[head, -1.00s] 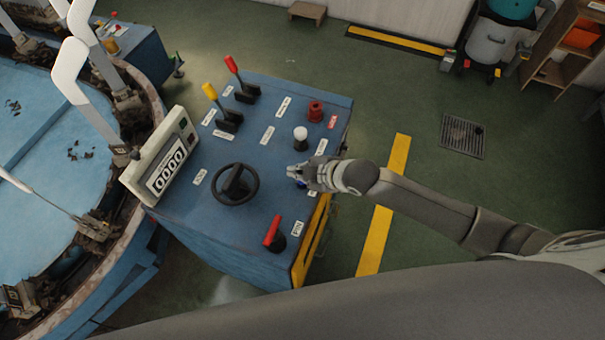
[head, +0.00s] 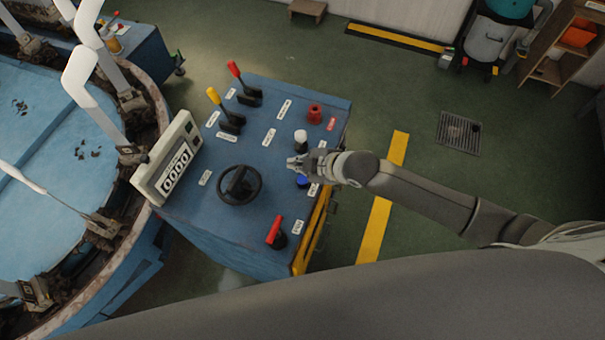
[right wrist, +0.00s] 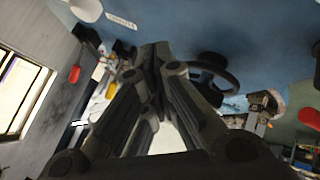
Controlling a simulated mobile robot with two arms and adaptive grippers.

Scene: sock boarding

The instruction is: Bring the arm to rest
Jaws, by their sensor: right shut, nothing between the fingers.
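My right gripper (head: 294,164) is shut and empty. It hangs over the right side of the blue control console (head: 262,165), between the white knob (head: 300,137) and the blue button (head: 301,181). In the right wrist view its fingers (right wrist: 152,52) meet at the tips with nothing held. Whether it touches the console cannot be told. My right arm (head: 430,200) reaches in from the right. The left gripper is not in view.
The console carries a black handwheel (head: 239,185), yellow (head: 213,96) and red (head: 234,69) levers, a red-handled lever (head: 274,231), a red button (head: 315,113) and a counter reading 0000 (head: 175,167). A round blue machine (head: 60,180) stands left.

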